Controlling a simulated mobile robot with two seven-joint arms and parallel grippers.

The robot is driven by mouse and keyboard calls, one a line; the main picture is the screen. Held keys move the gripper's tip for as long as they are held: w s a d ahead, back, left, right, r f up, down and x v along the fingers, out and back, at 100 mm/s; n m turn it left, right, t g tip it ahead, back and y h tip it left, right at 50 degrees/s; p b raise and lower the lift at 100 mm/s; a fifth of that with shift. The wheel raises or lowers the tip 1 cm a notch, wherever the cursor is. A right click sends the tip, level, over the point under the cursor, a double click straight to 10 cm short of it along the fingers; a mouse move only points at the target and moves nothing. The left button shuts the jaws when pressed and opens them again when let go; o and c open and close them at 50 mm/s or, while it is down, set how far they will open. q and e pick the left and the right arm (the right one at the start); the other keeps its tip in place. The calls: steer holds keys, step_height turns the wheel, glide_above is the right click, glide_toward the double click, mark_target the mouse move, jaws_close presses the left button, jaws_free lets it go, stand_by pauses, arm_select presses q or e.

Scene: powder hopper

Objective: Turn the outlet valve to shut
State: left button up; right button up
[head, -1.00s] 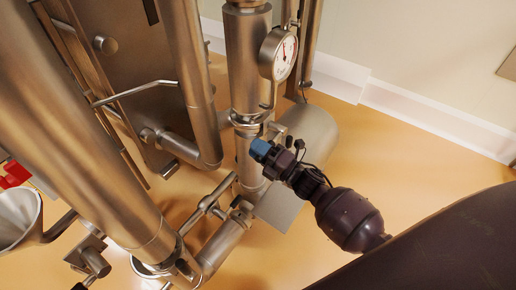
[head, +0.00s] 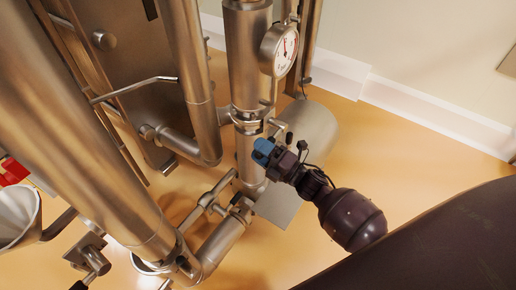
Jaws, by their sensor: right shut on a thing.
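The steel pipework has a vertical pipe (head: 249,165) in the middle of the head view, with a small valve fitting (head: 275,125) on its front right side below the gauge. My right gripper (head: 263,151), dark with blue fingertips, is beside this pipe just below the fitting. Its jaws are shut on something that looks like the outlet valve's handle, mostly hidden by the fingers. Another steel T-shaped handle (head: 213,194) sits lower left on a slanted pipe, apart from my gripper. My left gripper is out of view.
A round pressure gauge (head: 279,50) stands above my right gripper. A steel cylinder (head: 307,133) lies behind it. Thick steel pipes (head: 85,150) crowd the left, with a funnel (head: 18,215) at the left edge. The orange floor (head: 405,150) to the right is clear.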

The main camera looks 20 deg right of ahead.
steer(key=v, duration=1)
stand_by(0.5)
steer(key=s+f+m+g+h+p, duration=0.2)
steer(key=s+m+h, duration=0.3)
steer(key=s+m, duration=0.3)
steer(key=s+f+m+g+h+p, duration=0.1)
steer(key=s+m+g+h, duration=0.3)
steer(key=m, duration=1.2)
steer(key=s+f+h, duration=0.1)
steer(key=s+h, duration=0.1)
steer(key=s, duration=0.2)
steer(key=shift+s+d+m+p, duration=0.3)
steer(key=shift+m+p, duration=0.1)
